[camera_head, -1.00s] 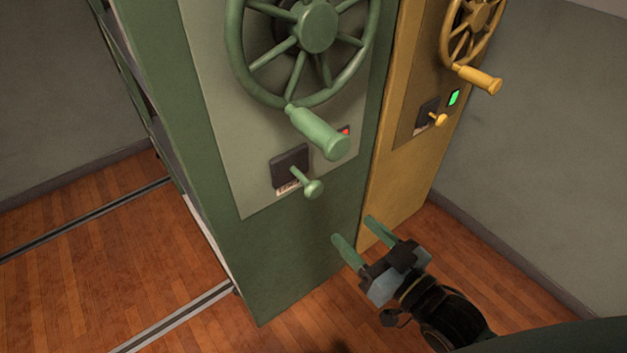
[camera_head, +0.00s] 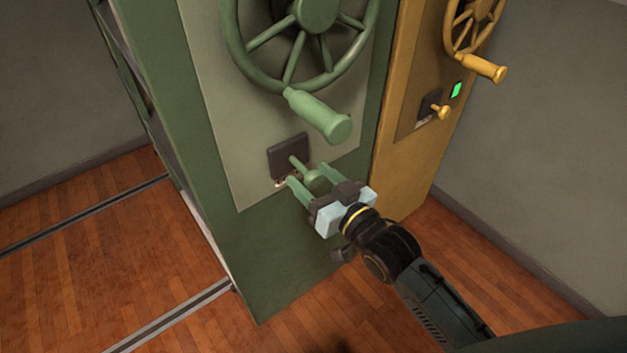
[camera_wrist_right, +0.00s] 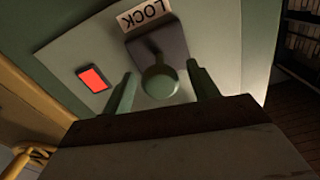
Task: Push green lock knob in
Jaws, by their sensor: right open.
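The green lock knob (camera_head: 313,179) sticks out on its stem from a dark plate (camera_head: 288,157) on the green cabinet's pale panel. My right gripper (camera_head: 312,184) is open, with its two green fingers on either side of the knob. In the right wrist view the round knob (camera_wrist_right: 160,82) sits between the fingertips (camera_wrist_right: 162,85), with visible gaps to both fingers. The LOCK label (camera_wrist_right: 145,15) and a lit red indicator (camera_wrist_right: 93,78) show there too. My left gripper is not in view.
A green handwheel (camera_head: 300,40) with a protruding handle (camera_head: 320,115) is just above the knob. A yellow cabinet (camera_head: 405,165) on the right has its own yellow knob (camera_head: 440,111) and a lit green indicator (camera_head: 456,90). Floor rails (camera_head: 180,315) run at lower left.

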